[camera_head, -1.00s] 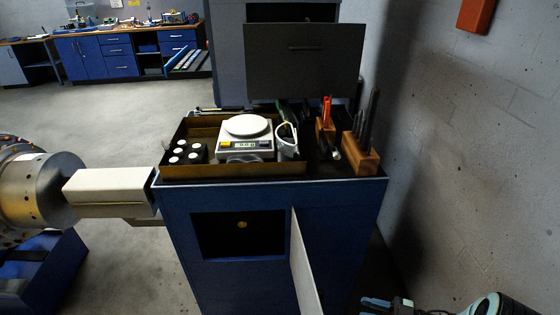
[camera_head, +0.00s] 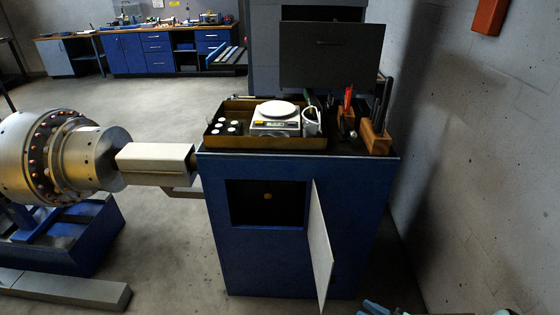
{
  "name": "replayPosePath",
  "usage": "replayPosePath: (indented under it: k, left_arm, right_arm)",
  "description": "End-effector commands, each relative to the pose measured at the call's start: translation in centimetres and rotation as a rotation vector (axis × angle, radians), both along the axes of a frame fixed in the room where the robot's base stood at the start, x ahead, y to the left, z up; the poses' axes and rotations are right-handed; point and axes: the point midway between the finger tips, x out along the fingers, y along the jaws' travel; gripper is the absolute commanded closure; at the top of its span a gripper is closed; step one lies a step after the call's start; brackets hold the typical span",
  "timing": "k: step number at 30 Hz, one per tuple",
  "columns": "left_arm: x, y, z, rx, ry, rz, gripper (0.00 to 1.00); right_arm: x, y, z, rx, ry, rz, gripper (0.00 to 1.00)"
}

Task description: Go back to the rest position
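My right gripper (camera_head: 372,307) shows only as a bit of blue fingertip at the bottom edge, low in front of the blue cabinet (camera_head: 265,245) and apart from it. Most of it is cut off, so I cannot tell whether it is open or shut. My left gripper is not in view. On top, a brass-coloured tray (camera_head: 262,143) holds a white scale (camera_head: 275,120), several white-topped black containers (camera_head: 225,127) and a white mug-like item (camera_head: 311,121).
A large metal rotor (camera_head: 40,155) on a blue stand (camera_head: 80,238) is at left, with a white box-shaped part (camera_head: 155,163) reaching towards the cabinet. Wooden tool blocks (camera_head: 376,138) stand at the cabinet's right. A grey beam (camera_head: 70,290) lies on the floor. A wall closes off the right.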

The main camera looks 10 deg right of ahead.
Motion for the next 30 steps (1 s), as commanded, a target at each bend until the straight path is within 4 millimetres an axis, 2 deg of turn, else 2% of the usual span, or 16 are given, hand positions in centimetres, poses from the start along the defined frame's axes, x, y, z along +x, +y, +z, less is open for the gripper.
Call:
replayPosePath:
  k: [1,4,6,8,11,13,16,19,23,25,30]
  left_arm:
    - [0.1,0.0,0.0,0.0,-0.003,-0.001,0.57]
    - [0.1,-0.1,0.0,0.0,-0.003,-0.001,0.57]
    - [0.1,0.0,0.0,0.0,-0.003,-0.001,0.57]
    - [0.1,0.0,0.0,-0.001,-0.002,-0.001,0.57]
    - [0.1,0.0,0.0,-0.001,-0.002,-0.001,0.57]
    - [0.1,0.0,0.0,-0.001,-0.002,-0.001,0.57]
    - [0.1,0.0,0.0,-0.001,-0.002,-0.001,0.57]
    - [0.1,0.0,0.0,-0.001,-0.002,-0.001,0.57]
    - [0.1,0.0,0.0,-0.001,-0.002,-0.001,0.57]
    - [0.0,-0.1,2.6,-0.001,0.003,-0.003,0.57]
    - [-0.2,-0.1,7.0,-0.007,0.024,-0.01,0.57]
  right_arm:
    - [1.2,1.3,-1.4,0.019,0.052,-0.054,0.66]
    - [2.8,3.4,-4.8,0.039,0.192,-0.179,0.66]
    - [3.0,5.3,-7.8,0.051,0.327,-0.26,0.66]
    - [2.4,7.2,-10.5,0.055,0.465,-0.32,0.66]
    - [-0.3,10.7,-15.0,0.046,0.724,-0.398,0.66]
    - [-3.5,13.3,-17.6,0.029,0.915,-0.434,0.66]
    - [-8.9,16.6,-20.0,-0.005,1.175,-0.463,0.66]
    - [-14.4,19.3,-21.0,-0.047,1.402,-0.475,0.66]
    - [-21.3,22.0,-20.7,-0.104,1.666,-0.481,0.66]
    - [-21.3,21.8,-18.3,-0.102,1.673,-0.489,0.66]
    - [-21.3,21.8,-13.8,-0.108,1.689,-0.483,0.66]
